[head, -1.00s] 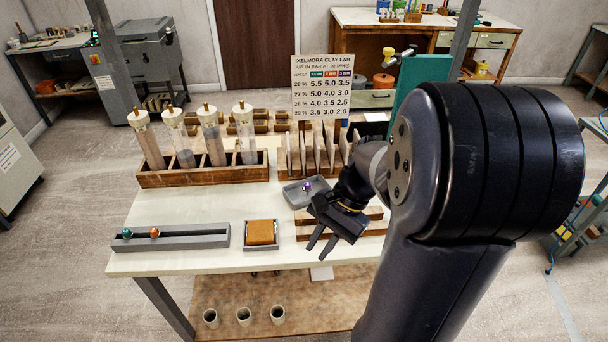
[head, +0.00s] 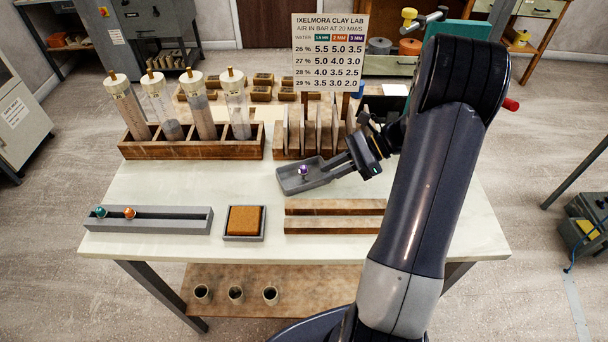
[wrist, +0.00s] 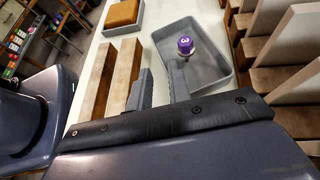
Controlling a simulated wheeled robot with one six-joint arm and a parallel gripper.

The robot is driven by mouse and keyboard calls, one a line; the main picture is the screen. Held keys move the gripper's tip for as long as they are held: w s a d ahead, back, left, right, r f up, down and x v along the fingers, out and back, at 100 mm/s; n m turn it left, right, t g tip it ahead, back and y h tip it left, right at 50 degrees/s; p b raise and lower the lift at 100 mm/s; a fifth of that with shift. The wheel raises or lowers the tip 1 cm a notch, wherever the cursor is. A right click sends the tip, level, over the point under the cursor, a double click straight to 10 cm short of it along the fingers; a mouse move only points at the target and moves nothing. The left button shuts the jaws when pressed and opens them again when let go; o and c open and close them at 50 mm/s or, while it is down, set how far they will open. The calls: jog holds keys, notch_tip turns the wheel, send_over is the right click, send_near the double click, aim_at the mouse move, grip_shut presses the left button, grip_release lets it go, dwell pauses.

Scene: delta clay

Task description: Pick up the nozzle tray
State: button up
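The shallow grey nozzle tray (head: 292,187) lies on the pale worktable with one purple-topped nozzle (head: 304,172) standing in it. In the wrist view the tray (wrist: 214,82) sits just beyond my fingertips, and the nozzle's cap (wrist: 185,44) shows a "3". My gripper (head: 333,168) is at the tray's right end, with fingers pointing left. In the wrist view my gripper (wrist: 158,82) has a gap between its fingers. One finger overlaps the tray's rim and the other is outside it. I cannot tell whether either touches the tray.
Wooden slats (head: 335,207) lie in front of the tray. A row of upright boards (head: 315,130) stands close behind. A sponge dish (head: 245,221) and grey slotted rail (head: 165,222) are to the left. A wooden rack with clear tubes (head: 195,148) stands behind left.

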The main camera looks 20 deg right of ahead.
aim_at(308, 184)
jog(key=p+x, duration=0.1)
jog(key=x, duration=0.5)
jog(key=shift+s+d+f, duration=0.1)
jog(key=shift+f, duration=0.05)
grip_shut()
